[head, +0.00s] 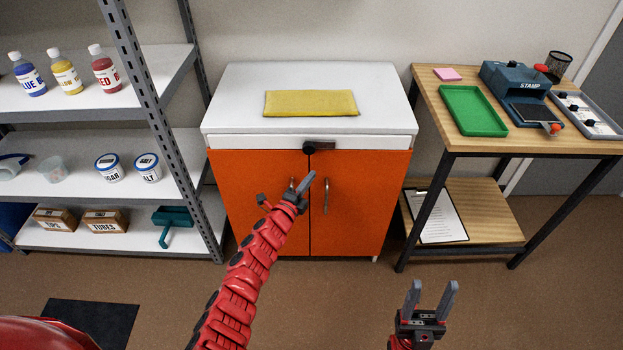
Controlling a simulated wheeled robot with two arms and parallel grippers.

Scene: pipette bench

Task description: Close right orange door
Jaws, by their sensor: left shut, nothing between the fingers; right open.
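The right orange door (365,205) of the white-topped cabinet (232,98) looks flush with its front, next to the left orange door (245,188). A vertical metal handle (326,195) is on the right door near the middle seam. My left gripper (309,181) is shut and empty, in front of the seam and just left of that handle in the picture; I cannot tell whether it touches a door. It partly hides the left door's handle (292,184). My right gripper (433,290) is open and empty, low in front of the cabinet's right side, over the floor.
A grey shelf rack (181,62) with bottles and tubs stands left of the cabinet. A wooden table (440,92) with a green tray (473,111) and a stamp machine (515,90) stands right. A yellow cloth (311,103) lies on the cabinet.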

